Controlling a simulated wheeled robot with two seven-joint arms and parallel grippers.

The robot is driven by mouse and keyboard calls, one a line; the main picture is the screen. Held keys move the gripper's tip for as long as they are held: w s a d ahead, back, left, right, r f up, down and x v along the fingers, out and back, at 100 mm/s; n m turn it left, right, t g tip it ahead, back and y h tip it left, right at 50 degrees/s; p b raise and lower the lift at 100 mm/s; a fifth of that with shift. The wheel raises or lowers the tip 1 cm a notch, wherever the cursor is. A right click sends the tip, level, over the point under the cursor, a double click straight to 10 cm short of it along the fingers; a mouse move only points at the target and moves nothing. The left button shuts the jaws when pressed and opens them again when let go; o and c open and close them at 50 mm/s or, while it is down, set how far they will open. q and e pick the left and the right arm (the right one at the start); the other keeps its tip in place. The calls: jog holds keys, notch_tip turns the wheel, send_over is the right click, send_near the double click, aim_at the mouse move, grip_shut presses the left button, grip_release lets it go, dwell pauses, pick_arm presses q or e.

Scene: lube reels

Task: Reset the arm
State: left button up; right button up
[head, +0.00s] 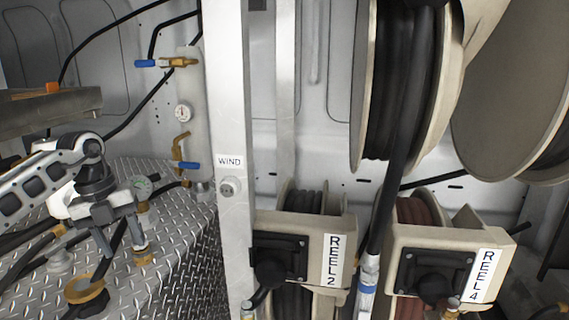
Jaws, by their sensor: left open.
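My left arm comes in from the left edge. Its gripper (122,232) points downward, with its two fingers apart and nothing seen between them. It hangs over the diamond-plate surface, in front of a small gauge and brass fittings. Whether the fingers touch any fitting behind them cannot be told. My right arm and gripper are not in this view.
A pale post (230,120) bears a WIND label and a knob (230,187). To its right stand the REEL 2 unit (340,235) and REEL 4 unit (415,238), with large hose reels above. The diamond-plate top (190,240) carries a brass-rimmed cap (86,290). Blue-handled valves (145,63) are behind.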

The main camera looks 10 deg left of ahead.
pick_arm(q)
jog(key=s+d+f+m+h, duration=0.1)
jog(key=d+f+m+h, duration=0.2)
jog(key=d, duration=0.6)
jog(key=s+d+f+h, duration=0.1)
jog(key=d+f+h, duration=0.35)
jog(key=d, duration=0.45)
jog(key=s+d+n+t+h, duration=0.3)
jog(key=d+n+t+h, duration=0.1)
jog(key=d, duration=0.4)
jog(key=s+d+n+t+h, duration=0.3)
jog(key=d+h, duration=0.1)
jog(key=d, duration=0.4)
jog(key=s+a+f+n+t+y, duration=0.1)
jog(key=s+a+f+n+y, duration=0.4)
jog(key=n, duration=0.6)
jog(key=s+a+f+n+t+y, duration=0.1)
jog(key=s+a+f+n+y, duration=0.5)
jog(key=f, duration=0.8)
jog(key=s+n+y, duration=0.3)
jog(key=s+n, duration=0.2)
jog(key=n, duration=0.1)
jog(key=shift+s+t, duration=0.15)
jog(key=shift+t, duration=0.25)
jog(key=shift+f, duration=0.1)
jog(key=shift+c, duration=1.3)
jog(key=shift+a, duration=0.2)
